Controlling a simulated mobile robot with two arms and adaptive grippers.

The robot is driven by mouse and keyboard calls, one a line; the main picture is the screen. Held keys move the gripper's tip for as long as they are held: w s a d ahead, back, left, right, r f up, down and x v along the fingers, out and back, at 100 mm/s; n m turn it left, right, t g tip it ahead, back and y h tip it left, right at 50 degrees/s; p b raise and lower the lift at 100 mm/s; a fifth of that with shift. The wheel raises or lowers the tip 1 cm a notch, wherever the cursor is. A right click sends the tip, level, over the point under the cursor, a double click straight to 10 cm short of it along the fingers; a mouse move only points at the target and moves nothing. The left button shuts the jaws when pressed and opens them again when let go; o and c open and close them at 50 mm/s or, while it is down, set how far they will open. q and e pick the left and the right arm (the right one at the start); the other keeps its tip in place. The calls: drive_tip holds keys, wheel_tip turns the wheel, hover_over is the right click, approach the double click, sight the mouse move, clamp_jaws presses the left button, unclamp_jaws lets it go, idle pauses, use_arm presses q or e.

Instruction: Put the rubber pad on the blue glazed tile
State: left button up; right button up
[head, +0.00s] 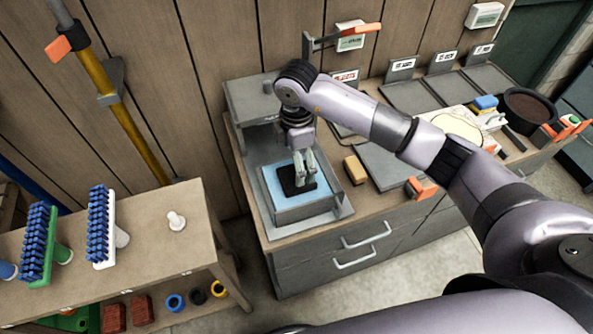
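The blue glazed tile (273,184) lies on a grey raised block in a grey metal tray or stand at the left end of the counter. The black rubber pad (289,187) is over the middle of the tile and appears to lie flat on it. My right gripper (305,183) points down right at the pad, its fingertips at or just above it. The fingers hide part of the pad, and I cannot tell whether they grip it. My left gripper is not in view.
A tan block (355,169) and an orange-and-grey tool (420,187) lie on the counter right of the stand. Grey panels, a dark round bowl (530,107) and small blocks sit further right. A wooden shelf (150,225) with blue-bristled brushes stands at left.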

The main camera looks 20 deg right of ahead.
wheel_tip(320, 180, up, 6)
drive_tip(key=shift+b, duration=0.35)
drive_tip(key=shift+c, duration=0.2)
idle(0.9)
